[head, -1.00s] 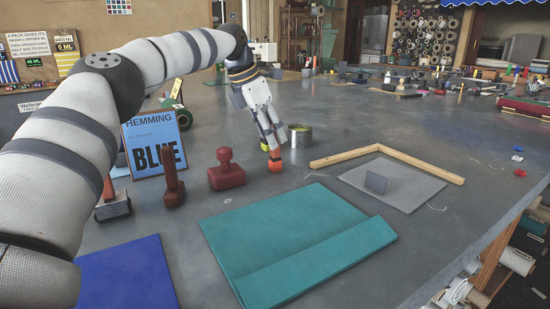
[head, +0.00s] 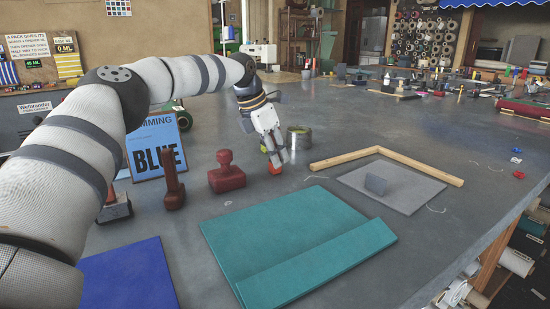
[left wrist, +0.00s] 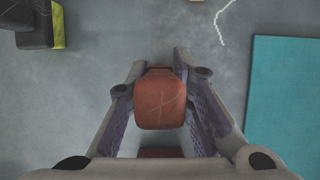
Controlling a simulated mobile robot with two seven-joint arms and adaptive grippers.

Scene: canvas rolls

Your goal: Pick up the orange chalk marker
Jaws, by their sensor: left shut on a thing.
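The orange chalk marker (head: 275,168) stands on the grey worktop, behind the teal canvas, and looks short and red-orange. My left gripper (head: 276,160) points down over it, with its fingers around the marker's upper part. In the left wrist view the marker (left wrist: 160,100) sits between the two fingers of my left gripper (left wrist: 160,88), and the gripper is shut on it. The fingers hide part of the marker in the head view. I cannot tell whether its base still touches the worktop. My right gripper is not in view.
A teal folded canvas (head: 290,235) lies in front. Red-handled stamps (head: 226,175) and a blue sign (head: 156,150) stand to the left. A tin (head: 299,139) is close behind the gripper. A wooden square (head: 400,158) and a grey sheet (head: 400,193) lie right.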

